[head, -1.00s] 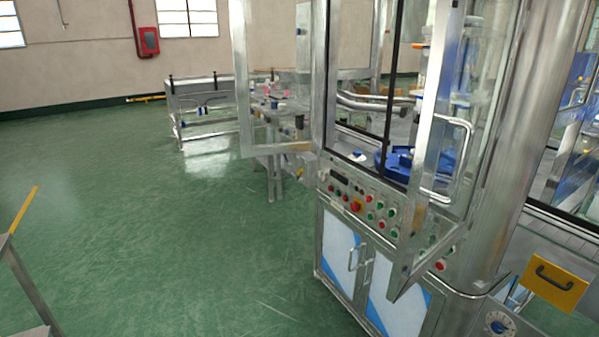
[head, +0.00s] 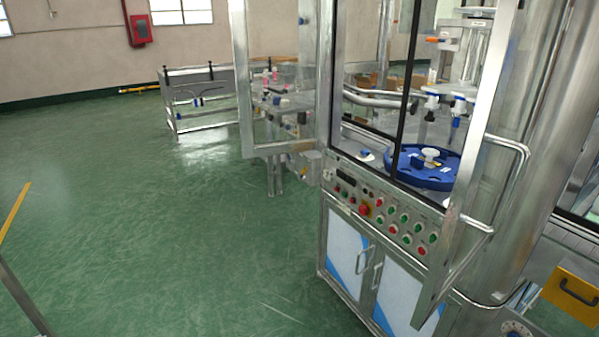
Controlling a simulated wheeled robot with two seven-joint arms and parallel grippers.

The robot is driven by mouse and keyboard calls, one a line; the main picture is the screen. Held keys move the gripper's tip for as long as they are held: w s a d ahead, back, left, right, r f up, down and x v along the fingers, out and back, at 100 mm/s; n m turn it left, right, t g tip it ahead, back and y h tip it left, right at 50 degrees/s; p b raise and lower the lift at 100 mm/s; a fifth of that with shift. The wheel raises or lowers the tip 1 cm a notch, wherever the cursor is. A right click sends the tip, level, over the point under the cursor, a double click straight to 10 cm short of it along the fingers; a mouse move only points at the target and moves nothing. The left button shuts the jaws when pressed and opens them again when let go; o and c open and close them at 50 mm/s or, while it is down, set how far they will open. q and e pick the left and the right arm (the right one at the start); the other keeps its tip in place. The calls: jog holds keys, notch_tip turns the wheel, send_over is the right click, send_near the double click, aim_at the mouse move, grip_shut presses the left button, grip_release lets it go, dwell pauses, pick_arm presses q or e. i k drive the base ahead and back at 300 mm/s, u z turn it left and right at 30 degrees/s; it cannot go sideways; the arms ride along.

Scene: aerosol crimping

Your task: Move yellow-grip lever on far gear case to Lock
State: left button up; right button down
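Neither the yellow-grip lever nor the far gear case can be made out in the head view. The crimping machine (head: 345,243) stands at the right, with a glazed frame above and a steel cabinet below. A glass door (head: 475,230) with a tubular handle hangs open at its front right. A blue star wheel (head: 430,178) with a white hub shows inside. Neither of my grippers is in view.
A control panel (head: 385,205) with red and green buttons faces the aisle. A yellow plate with a black handle (head: 573,294) is at lower right. A conveyor table (head: 200,103) stands behind. Green floor (head: 160,220) is open at left and centre.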

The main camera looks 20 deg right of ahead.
aim_at(302, 177)
jog(key=i, duration=2.35)
jog(key=z, duration=2.25)
jog(key=i, duration=1)
jog(key=u, duration=1.95)
